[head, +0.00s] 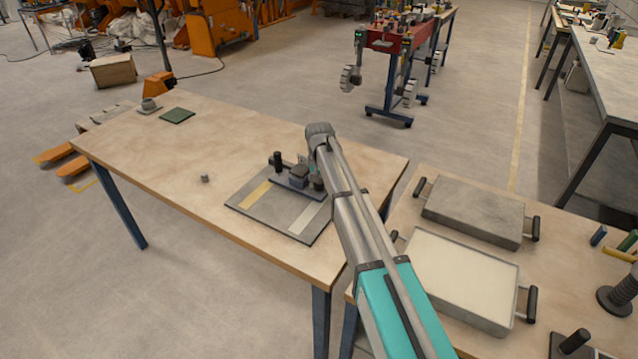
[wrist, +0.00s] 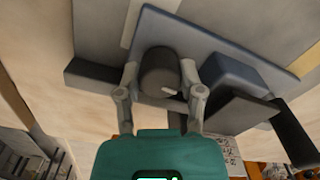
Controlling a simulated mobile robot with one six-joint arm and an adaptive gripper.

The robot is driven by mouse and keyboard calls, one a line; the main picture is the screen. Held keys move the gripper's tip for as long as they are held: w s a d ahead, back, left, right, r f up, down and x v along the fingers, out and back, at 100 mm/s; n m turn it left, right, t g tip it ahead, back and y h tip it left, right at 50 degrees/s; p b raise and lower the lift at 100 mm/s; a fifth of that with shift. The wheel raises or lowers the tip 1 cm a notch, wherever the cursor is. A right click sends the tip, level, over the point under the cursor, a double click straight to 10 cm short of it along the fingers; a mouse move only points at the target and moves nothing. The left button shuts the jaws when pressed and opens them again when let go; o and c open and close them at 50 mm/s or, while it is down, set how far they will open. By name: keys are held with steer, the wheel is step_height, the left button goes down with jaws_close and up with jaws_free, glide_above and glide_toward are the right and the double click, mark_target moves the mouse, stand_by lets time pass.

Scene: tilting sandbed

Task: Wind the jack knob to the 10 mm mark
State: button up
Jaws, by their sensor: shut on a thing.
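In the wrist view, my gripper (wrist: 160,80) has one finger on each side of a dark round knob (wrist: 160,70) and is shut on it. A short pale mark shows on the knob's near edge. The knob sits on a blue-grey base plate (wrist: 208,40) with a blue-grey block (wrist: 230,72) beside it. In the head view, the jack's plate (head: 287,184) stands on a grey board (head: 262,212), and my arm hides most of the gripper there. No 10 mm mark or scale can be read in either view.
A dark upright post (head: 277,161) stands at the plate's left end. The board carries a yellow strip (head: 256,194) and a pale strip (head: 306,217). A small grey piece (head: 205,178) lies left of the board.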

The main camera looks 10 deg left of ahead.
stand_by(0.4)
steer(key=o, duration=1.2)
steer(key=shift+n, duration=0.3)
